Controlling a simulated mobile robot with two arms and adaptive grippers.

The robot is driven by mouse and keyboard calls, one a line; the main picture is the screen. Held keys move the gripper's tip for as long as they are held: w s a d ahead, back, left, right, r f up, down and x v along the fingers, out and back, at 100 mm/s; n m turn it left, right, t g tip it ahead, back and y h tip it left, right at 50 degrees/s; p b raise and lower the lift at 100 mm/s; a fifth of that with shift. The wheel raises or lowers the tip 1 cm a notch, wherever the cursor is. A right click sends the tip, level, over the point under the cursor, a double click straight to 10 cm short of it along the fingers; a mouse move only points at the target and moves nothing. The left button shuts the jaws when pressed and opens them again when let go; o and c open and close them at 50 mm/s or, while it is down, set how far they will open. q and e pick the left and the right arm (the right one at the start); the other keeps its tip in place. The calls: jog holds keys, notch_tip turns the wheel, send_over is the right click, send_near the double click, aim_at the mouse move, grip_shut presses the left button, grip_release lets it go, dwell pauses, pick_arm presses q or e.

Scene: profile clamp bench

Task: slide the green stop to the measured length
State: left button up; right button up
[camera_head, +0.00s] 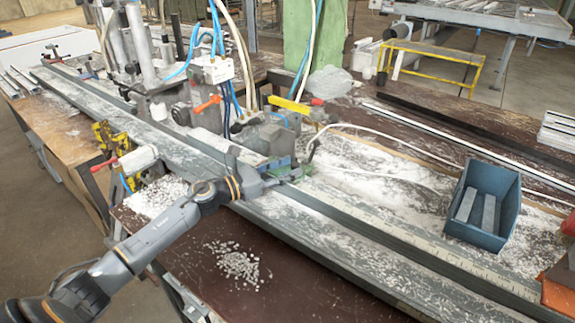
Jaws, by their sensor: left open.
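My left gripper (284,177) reaches in from the lower left and is open, with its fingers over the long grey rail (345,235). A small green part (307,169), which looks like the green stop, sits on the rail just beyond the fingertips, partly hidden. A blue block (279,162) lies right behind the fingers. I cannot tell whether the fingers touch either part. A pale measuring scale (440,248) runs along the rail toward the lower right. My right gripper is not in view.
A blue bin (478,236) holding metal pieces stands to the right behind the rail. Clamp machinery with hoses (212,75) rises at the upper left. White chips (235,262) litter the bench. An orange-red object (558,297) sits at the rail's right end.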

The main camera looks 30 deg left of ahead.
pick_arm(q)
jog(key=shift+w+d, duration=0.15)
grip_shut()
jog(key=shift+a+f+b, duration=0.15)
jog(key=shift+a+b, duration=0.2)
jog(key=shift+b, duration=0.45)
jog(key=shift+a, duration=0.1)
jog(key=shift+r, duration=0.2)
